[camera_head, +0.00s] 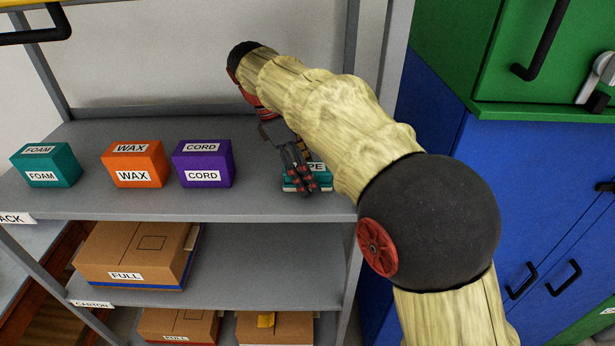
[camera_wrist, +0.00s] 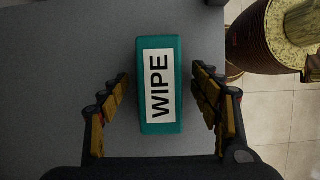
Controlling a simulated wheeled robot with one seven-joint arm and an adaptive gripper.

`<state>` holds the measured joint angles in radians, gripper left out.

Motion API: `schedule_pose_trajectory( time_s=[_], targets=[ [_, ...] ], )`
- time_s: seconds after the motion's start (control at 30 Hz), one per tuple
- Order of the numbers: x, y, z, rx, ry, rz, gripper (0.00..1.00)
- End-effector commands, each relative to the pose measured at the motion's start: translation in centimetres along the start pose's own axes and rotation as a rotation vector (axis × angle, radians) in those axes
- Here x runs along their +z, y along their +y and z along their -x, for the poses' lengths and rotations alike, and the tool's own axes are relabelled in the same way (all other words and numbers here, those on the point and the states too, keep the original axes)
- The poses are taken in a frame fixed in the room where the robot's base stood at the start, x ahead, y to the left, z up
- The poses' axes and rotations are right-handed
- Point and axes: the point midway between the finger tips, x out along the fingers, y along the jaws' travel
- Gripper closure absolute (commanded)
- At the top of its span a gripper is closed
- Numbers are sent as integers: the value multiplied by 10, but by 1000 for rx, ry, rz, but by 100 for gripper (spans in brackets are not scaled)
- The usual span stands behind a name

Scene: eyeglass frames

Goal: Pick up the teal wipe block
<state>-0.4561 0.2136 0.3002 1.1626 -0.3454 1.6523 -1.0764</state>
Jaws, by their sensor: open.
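The teal wipe block (camera_wrist: 158,127) has a white label reading WIPE and lies on the grey shelf between my open fingers in the wrist view. In the head view the wipe block (camera_head: 320,186) is at the right end of the shelf, partly hidden behind my gripper and arm. My gripper (camera_head: 303,190) reaches down over it. In the wrist view my gripper (camera_wrist: 162,95) is open, with a finger on each side of the block and a visible gap on both sides.
On the same shelf (camera_head: 265,203) stand a purple CORD block (camera_head: 203,163), an orange WAX block (camera_head: 134,163) and a teal FOAM block (camera_head: 45,165), left of my gripper. A shelf post (camera_head: 395,60) is close to my arm on the right. Cartons (camera_head: 135,255) sit below.

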Motion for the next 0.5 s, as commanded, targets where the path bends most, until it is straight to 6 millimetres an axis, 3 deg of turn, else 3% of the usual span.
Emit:
schedule_pose_trajectory(
  time_s=[0.5],
  targets=[
    [-1,0,-3,-1,0,0,36]
  ],
)
